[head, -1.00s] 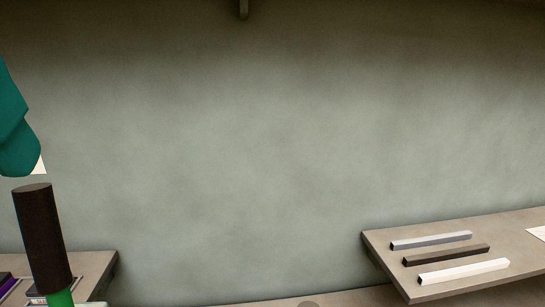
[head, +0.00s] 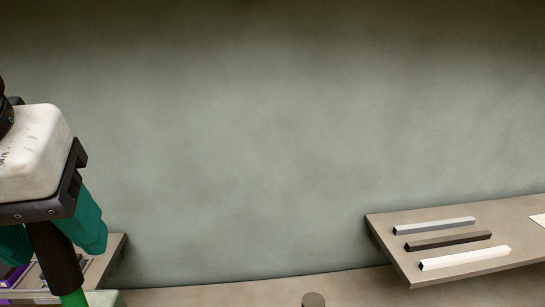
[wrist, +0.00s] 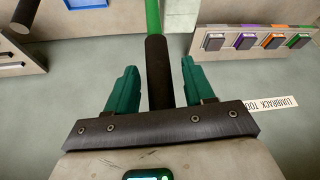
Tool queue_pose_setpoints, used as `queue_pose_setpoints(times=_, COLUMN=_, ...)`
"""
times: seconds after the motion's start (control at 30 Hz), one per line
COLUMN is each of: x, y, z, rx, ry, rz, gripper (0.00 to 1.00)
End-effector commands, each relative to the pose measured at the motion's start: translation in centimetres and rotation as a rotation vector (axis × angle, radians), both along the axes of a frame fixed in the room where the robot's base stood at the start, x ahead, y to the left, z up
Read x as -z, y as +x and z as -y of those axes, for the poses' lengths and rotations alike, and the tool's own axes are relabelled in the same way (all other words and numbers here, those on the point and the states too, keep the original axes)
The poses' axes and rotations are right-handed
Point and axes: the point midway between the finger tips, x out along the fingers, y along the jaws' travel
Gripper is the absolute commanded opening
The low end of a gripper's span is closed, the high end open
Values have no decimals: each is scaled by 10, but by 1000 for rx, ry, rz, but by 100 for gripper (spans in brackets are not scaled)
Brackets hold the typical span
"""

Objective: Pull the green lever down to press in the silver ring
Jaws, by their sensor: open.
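The green lever shows in the head view as a green rod (head: 73,298) with a dark grip (head: 55,256) at the lower left. In the wrist view its green rod (wrist: 153,18) runs down into the dark grip (wrist: 158,72). My gripper (wrist: 156,75) is open, with one teal finger on each side of the grip and a visible gap on both sides. In the head view my gripper (head: 55,240) covers part of the grip. The silver ring is not in view.
A shelf (head: 380,228) at the right of the head view holds a grey bar (head: 434,226), a dark bar (head: 448,240) and a white bar (head: 465,258). In the wrist view, several coloured-edged blocks (wrist: 244,41) line a ledge at the upper right. The wall between is clear.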

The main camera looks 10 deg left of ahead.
Motion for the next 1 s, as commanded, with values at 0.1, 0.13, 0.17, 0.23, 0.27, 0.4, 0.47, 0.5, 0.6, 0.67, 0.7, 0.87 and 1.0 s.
queue_pose_setpoints(times=0.1, x=2, y=1, z=-1, rx=0, ry=0, rz=0, gripper=53)
queue_pose_setpoints(times=0.13, x=3, y=1, z=-1, rx=0, ry=0, rz=0, gripper=53)
queue_pose_setpoints(times=0.17, x=3, y=1, z=-1, rx=0, ry=0, rz=0, gripper=53)
queue_pose_setpoints(times=0.23, x=3, y=1, z=0, rx=0, ry=0, rz=0, gripper=53)
queue_pose_setpoints(times=0.27, x=2, y=1, z=0, rx=0, ry=0, rz=0, gripper=53)
queue_pose_setpoints(times=0.4, x=2, y=1, z=0, rx=0, ry=0, rz=0, gripper=42)
queue_pose_setpoints(times=0.47, x=2, y=1, z=0, rx=0, ry=0, rz=0, gripper=36)
queue_pose_setpoints(times=0.5, x=2, y=1, z=0, rx=0, ry=0, rz=0, gripper=33)
queue_pose_setpoints(times=0.6, x=2, y=1, z=0, rx=0, ry=0, rz=0, gripper=23)
queue_pose_setpoints(times=0.67, x=2, y=1, z=0, rx=0, ry=0, rz=0, gripper=17)
queue_pose_setpoints(times=0.7, x=2, y=1, z=0, rx=0, ry=0, rz=0, gripper=14)
queue_pose_setpoints(times=0.87, x=2, y=1, z=0, rx=0, ry=0, rz=0, gripper=0)
queue_pose_setpoints(times=1.0, x=2, y=1, z=0, rx=-1, ry=0, rz=0, gripper=0)
